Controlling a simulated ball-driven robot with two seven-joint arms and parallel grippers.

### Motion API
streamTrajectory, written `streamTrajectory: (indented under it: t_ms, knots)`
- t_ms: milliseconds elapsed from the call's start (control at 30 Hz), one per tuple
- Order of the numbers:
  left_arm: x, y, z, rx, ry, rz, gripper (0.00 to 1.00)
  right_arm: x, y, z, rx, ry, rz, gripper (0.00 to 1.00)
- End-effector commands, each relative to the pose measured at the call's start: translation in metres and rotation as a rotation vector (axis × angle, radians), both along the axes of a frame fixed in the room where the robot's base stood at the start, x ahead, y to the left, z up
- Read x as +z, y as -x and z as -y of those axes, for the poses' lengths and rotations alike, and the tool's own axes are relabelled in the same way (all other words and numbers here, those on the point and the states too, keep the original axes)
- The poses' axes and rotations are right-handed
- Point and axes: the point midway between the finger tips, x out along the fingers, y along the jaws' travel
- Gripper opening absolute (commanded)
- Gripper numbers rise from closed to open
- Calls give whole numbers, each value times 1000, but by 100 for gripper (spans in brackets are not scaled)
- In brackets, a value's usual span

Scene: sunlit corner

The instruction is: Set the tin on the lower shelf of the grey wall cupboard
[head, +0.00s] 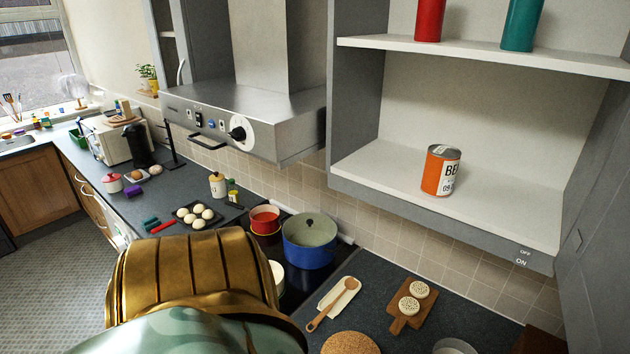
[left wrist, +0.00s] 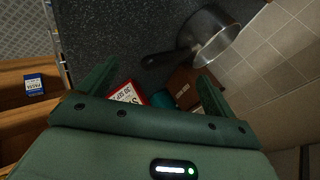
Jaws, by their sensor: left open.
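The tin (head: 441,171), orange and white with dark lettering, stands upright on the lower shelf (head: 385,165) of the grey wall cupboard (head: 355,80) in the head view. No gripper is near it in that view. In the left wrist view my left gripper (left wrist: 154,80) is open, with its two green fingers apart and nothing held between them. It is over a dark worktop, away from the tin. My right gripper shows in neither view.
A red can (head: 429,20) and a teal can (head: 522,25) stand on the upper shelf. A steel cooker hood (head: 255,115) adjoins the cupboard on the left. A blue pot (head: 308,250) is below. A saucepan (left wrist: 213,38) and a red-and-white box (left wrist: 127,95) lie beyond my left fingers.

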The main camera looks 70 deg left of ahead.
Motion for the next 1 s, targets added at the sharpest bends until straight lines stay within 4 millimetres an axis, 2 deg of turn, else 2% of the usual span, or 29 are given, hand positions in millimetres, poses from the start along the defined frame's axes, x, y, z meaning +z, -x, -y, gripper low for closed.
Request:
streamTrajectory:
  t_ms: [33, 67, 100, 167, 200, 300, 400, 533, 867, 1000]
  knots:
    - [-39, 43, 1, 51, 66, -91, 90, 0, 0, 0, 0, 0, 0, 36]
    - [-60, 70, 2, 94, 111, -144, 90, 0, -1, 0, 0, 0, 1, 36]
    - [-85, 108, 2, 155, 165, -213, 90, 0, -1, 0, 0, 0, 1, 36]
    - [-115, 161, -1, 250, 229, -303, 90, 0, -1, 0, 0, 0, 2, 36]
    - [-129, 194, -3, 309, 262, -356, 90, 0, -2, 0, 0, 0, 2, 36]
    - [-153, 266, -9, 447, 315, -461, 90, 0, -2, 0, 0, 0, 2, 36]
    - [-164, 315, -14, 549, 344, -526, 90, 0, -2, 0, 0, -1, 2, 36]
    - [-168, 342, -17, 610, 355, -560, 90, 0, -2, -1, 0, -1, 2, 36]
    - [-172, 344, -17, 613, 355, -562, 90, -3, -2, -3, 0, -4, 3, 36]
    - [-193, 344, -17, 612, 355, -563, 90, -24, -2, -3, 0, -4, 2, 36]
